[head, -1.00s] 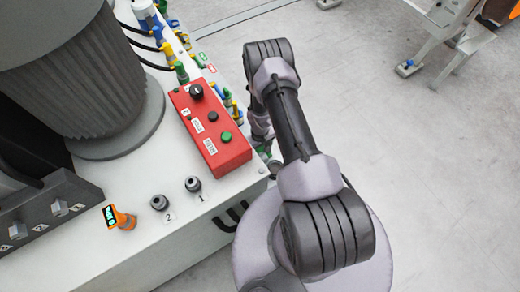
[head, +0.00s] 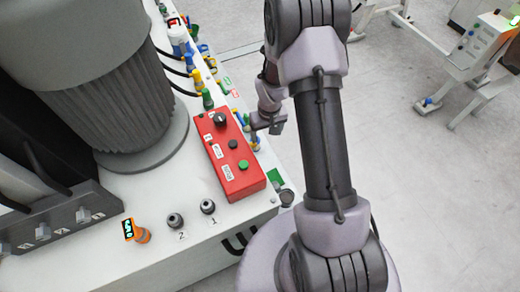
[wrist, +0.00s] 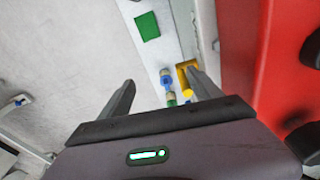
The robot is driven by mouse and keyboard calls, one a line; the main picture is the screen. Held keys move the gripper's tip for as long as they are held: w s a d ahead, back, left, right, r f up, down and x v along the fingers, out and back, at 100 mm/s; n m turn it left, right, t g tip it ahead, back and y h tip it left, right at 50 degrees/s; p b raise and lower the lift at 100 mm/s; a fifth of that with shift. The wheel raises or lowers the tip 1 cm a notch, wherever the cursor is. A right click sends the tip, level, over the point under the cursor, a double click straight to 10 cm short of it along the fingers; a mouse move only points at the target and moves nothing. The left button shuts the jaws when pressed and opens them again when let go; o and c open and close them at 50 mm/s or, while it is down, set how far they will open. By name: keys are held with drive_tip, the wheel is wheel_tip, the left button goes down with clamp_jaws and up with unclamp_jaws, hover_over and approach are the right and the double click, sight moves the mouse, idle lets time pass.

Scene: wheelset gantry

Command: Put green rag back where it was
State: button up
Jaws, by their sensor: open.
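A flat green square (head: 275,177) lies on the white top of the machine, by its right edge and past the corner of the red control box. It also shows near the top of the wrist view (wrist: 147,27). I cannot tell whether it is the green rag or a marking; no other cloth shows. My gripper (wrist: 163,95) is open, with nothing held between its fingers. The fingers point towards the strip with the green square, which lies beyond them.
The red control box (head: 232,160) with knob and buttons stands close to my gripper. Yellow (wrist: 188,84), blue and green fittings line the machine's edge. A large grey motor (head: 120,90) and an orange device (head: 136,231) stand left. Floor to the right is mostly open.

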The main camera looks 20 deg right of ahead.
drive_tip(key=s+a+r+m+t, duration=0.1)
drive_tip(key=s+a+r, duration=0.15)
drive_tip(key=r, duration=0.55)
drive_tip(key=s+a+r+t, duration=0.1)
drive_tip(key=s+a+r, duration=0.15)
drive_tip(key=r, duration=0.65)
drive_tip(key=s+a+r+m, duration=0.1)
drive_tip(key=a+r, duration=0.2)
drive_tip(key=r, duration=0.5)
drive_tip(key=s+a+r+t+y, duration=0.1)
drive_tip(key=s+a+r, duration=0.2)
drive_tip(key=s, duration=0.5)
drive_tip(key=s+a+r+m+t+y, duration=0.1)
drive_tip(key=s+a+r, duration=0.2)
drive_tip(key=s+r, duration=0.3)
drive_tip(key=shift+s+a+r+m+t, duration=0.15)
drive_tip(key=shift+s+a+m+t, duration=0.15)
drive_tip(key=shift+s, duration=0.7)
drive_tip(key=shift+f+b, duration=0.65)
